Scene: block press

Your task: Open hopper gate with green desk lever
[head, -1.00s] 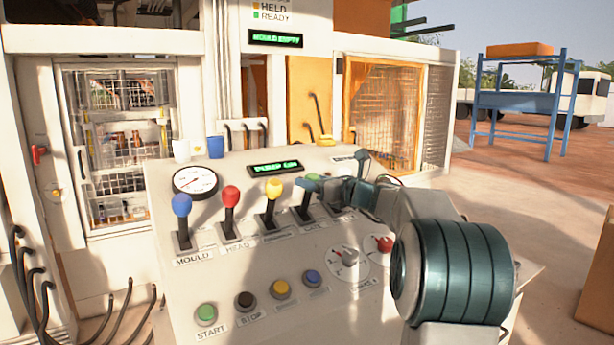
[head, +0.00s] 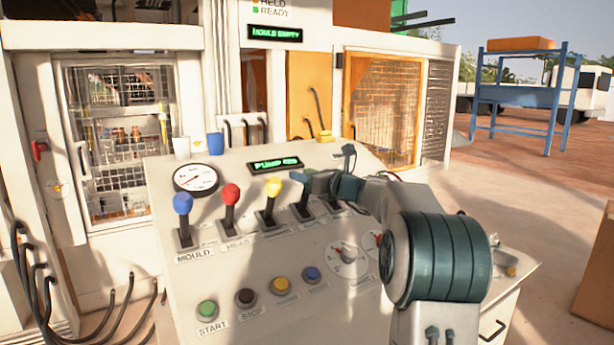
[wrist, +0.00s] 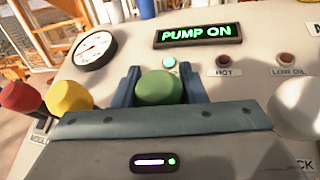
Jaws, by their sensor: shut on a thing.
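The green lever's round knob (wrist: 158,87) shows in the wrist view between the two fingers of my gripper (wrist: 160,82), which is shut on it. In the head view my gripper (head: 305,179) is at the lever fourth from the left, right of the yellow lever (head: 273,188). The fingers hide most of the green knob there; its dark shaft (head: 303,206) shows below them. The slot at the lever's base is hidden in the wrist view.
The sloped desk also carries a blue lever (head: 183,205), a red lever (head: 230,195), a gauge (head: 195,178) and several push buttons. A display (wrist: 199,34) reads PUMP ON. Another reads MOULD EMPTY (head: 275,34). A white knob (wrist: 297,113) stands close right of my gripper.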

